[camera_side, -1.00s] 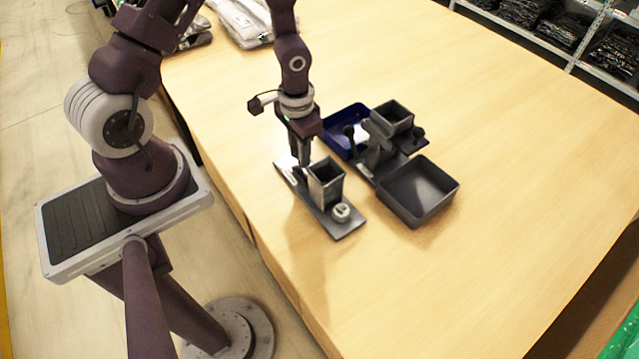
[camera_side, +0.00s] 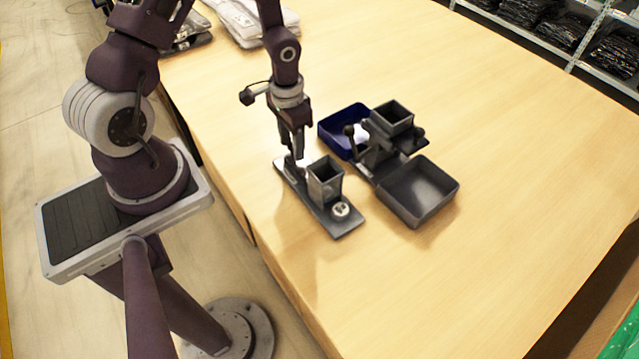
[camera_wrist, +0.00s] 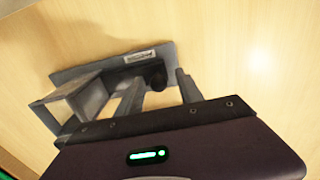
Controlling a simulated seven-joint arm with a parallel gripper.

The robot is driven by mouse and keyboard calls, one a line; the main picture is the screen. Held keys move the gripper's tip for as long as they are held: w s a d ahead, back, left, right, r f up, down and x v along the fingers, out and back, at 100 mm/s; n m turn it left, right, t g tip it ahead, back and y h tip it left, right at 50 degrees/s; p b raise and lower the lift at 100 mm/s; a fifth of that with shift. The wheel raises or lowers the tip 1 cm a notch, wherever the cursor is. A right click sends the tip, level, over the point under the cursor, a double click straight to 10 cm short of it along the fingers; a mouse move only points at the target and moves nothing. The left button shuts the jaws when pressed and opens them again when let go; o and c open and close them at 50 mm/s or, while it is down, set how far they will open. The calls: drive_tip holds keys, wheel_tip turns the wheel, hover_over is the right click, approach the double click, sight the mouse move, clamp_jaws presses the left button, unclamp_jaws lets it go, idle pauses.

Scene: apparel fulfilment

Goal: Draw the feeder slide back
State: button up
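The feeder is a grey base plate (camera_side: 318,212) on the table with a square, open-topped hopper (camera_side: 325,181) and a round white-and-grey piece (camera_side: 341,210) at its near end. In the wrist view the plate (camera_wrist: 92,68) carries a small label, and the hopper (camera_wrist: 75,101) lies to the left. My gripper (camera_side: 293,154) is low over that end, behind the hopper. In the wrist view my gripper (camera_wrist: 159,84) is open, its fingers apart with the knob showing between them. The slide itself is mostly hidden.
Right of the feeder stands a second dark fixture with a hopper (camera_side: 391,119) and a black-knobbed lever (camera_side: 349,131). A blue tray (camera_side: 333,136) is behind it and a grey tray (camera_side: 447,190) in front. Bagged garments (camera_side: 250,22) lie at the back. The table's right side is clear.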

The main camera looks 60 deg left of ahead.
drive_tip(key=shift+r, duration=3.5)
drive_tip(key=shift+r, duration=0.1)
drive_tip(key=s+d+r+t+y, duration=0.1)
drive_tip(key=s+d+r, duration=0.1)
drive_tip(key=r, duration=0.6)
drive_tip(key=s+d+r+t+y, duration=0.1)
drive_tip(key=d+r, duration=0.1)
drive_tip(key=r, duration=0.6)
drive_tip(key=s+d+r+t+h, duration=0.1)
drive_tip(key=s+d+r, duration=0.2)
drive_tip(key=s+r, duration=0.1)
drive_tip(key=s+d+r+t+h, duration=0.1)
drive_tip(key=s+d+r+t, duration=0.1)
drive_tip(key=s, duration=0.5)
wheel_tip(320, 180, up, 2)
drive_tip(key=shift+s+d+r+t, duration=0.2)
drive_tip(key=shift+d+t, duration=0.1)
drive_tip(key=shift+d, duration=0.55)
